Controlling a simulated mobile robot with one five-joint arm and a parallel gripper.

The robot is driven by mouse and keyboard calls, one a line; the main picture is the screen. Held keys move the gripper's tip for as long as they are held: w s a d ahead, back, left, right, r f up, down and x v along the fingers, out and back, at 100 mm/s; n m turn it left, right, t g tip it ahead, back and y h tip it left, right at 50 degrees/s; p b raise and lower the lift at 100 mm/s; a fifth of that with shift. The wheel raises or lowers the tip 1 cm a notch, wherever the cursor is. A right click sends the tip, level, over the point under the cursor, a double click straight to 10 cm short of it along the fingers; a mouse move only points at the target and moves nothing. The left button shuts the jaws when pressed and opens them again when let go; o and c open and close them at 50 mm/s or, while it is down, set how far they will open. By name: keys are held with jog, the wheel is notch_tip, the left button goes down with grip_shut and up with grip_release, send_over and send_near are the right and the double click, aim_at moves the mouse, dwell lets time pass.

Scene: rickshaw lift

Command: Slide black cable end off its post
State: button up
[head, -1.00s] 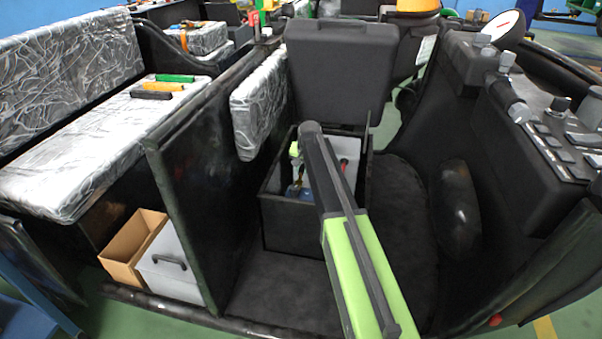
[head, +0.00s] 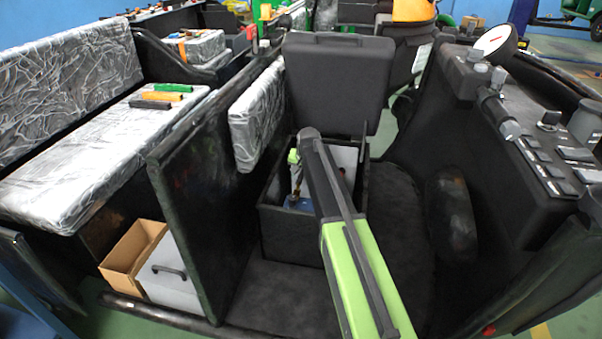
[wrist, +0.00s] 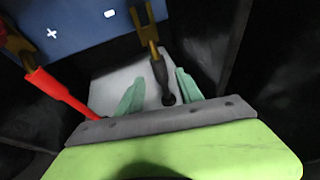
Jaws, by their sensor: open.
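The black cable end (wrist: 160,72) shows in the wrist view as a black sleeve with a brass fork-shaped lug (wrist: 148,27) reaching up over the edge of the blue battery (wrist: 75,28). The lug is near the white minus mark. The post itself is not clearly seen. My gripper (wrist: 159,80) is open, with one pale green finger on each side of the black sleeve. I cannot tell whether either finger touches it. In the head view, part of the blue battery (head: 298,203) shows inside the black box, and my arm hides the fingers and cable.
A red cable (wrist: 60,93) with a brass lug lies left of my gripper, near the plus mark. The black box (head: 290,235) has tight walls, and its raised lid (head: 338,80) stands behind. A black partition (head: 205,190) is left, the control console (head: 535,140) right.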

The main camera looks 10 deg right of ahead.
jog(key=p+v, duration=1.1)
jog(key=v, duration=0.3)
jog(key=shift+r+p, duration=0.2)
jog(key=shift+p, duration=0.15)
jog(key=shift+s, duration=0.1)
jog(key=s+a+f+n+g, duration=0.2)
jog(key=s+n+g, duration=0.3)
jog(key=s, duration=2.6)
notch_tip(320, 180, up, 15)
jog(key=p, duration=1.5)
jog(key=shift+w, duration=0.3)
jog(key=shift+f, duration=0.15)
jog(key=shift+c, duration=0.7)
